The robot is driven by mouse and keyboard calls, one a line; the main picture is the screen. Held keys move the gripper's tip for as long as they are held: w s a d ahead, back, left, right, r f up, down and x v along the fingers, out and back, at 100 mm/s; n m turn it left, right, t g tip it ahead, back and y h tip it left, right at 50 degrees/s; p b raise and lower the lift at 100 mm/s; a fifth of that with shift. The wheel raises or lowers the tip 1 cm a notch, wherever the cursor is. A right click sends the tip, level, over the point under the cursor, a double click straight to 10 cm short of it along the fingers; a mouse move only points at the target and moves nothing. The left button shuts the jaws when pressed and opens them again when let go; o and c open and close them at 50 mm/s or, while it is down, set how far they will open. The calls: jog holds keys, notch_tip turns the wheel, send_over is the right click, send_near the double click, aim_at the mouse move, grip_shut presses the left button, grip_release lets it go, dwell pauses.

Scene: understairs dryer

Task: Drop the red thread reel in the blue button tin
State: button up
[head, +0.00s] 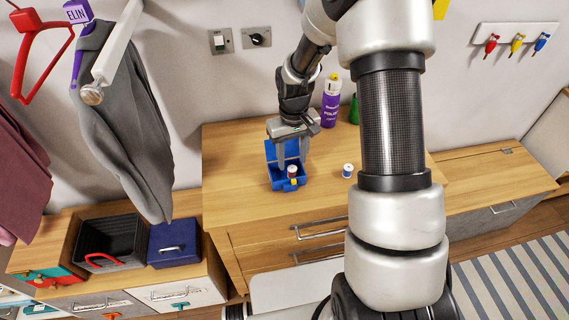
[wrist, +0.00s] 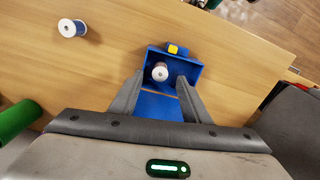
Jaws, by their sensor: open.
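The blue button tin (head: 287,184) stands on the wooden worktop with its lid raised at the back. It also shows in the wrist view (wrist: 190,69), with a yellow catch on its front. The red thread reel (head: 292,171) is upright within the tin's opening; from above I see mostly its pale end (wrist: 160,72). My gripper (head: 293,163) points down over the tin. Its fingers are open, one on each side of the reel, with gaps visible in the wrist view (wrist: 160,77). The reel's underside is hidden.
A purple spray can (head: 331,103) and a green item (head: 354,110) are behind. The worktop left of the tin is clear. Clothes (head: 120,120) hang at left.

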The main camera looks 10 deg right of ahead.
notch_tip(320, 180, up, 17)
dwell(0.4)
jog(key=shift+f, duration=0.15)
jog(key=s+r+t, duration=0.3)
jog(key=s+r, duration=0.7)
jog(key=r, duration=0.1)
jog(key=s+r+m+t+p, duration=0.1)
jog(key=s+r+m+t, duration=0.1)
jog(key=s, duration=1)
jog(key=shift+r+t, duration=0.3)
jog(key=shift+r, duration=0.1)
jog(key=shift+c, duration=0.5)
